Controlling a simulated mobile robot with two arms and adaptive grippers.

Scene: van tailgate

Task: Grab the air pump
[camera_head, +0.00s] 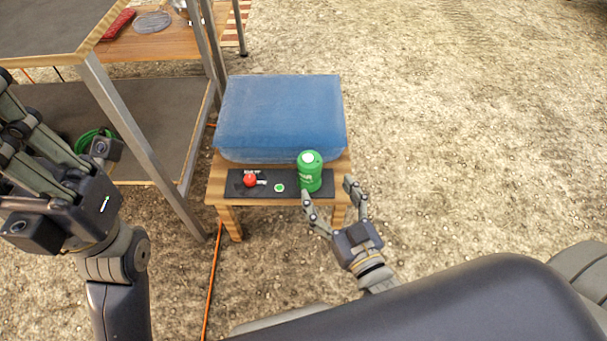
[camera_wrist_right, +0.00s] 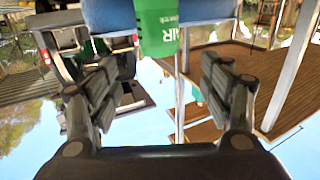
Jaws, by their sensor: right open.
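The air pump is a green cylinder with a white top (camera_head: 310,172), standing upright on the right end of a dark mat on a small wooden table. In the right wrist view the green pump (camera_wrist_right: 157,28) shows beyond the fingers, between them sideways. My right gripper (camera_head: 329,193) is open and empty, just in front and to the right of the pump, its fingers pointing towards it. Whether a finger touches the pump I cannot tell. My left gripper (camera_head: 18,125) is at the left edge, away from the pump; its fingertips are partly cut off.
A large blue block (camera_head: 280,115) fills the back of the small table (camera_head: 222,190). A red ball-like item (camera_head: 250,180) and a small green-white disc (camera_head: 279,188) lie on the mat left of the pump. A metal-framed shelf (camera_head: 140,135) stands left. Open ground lies right.

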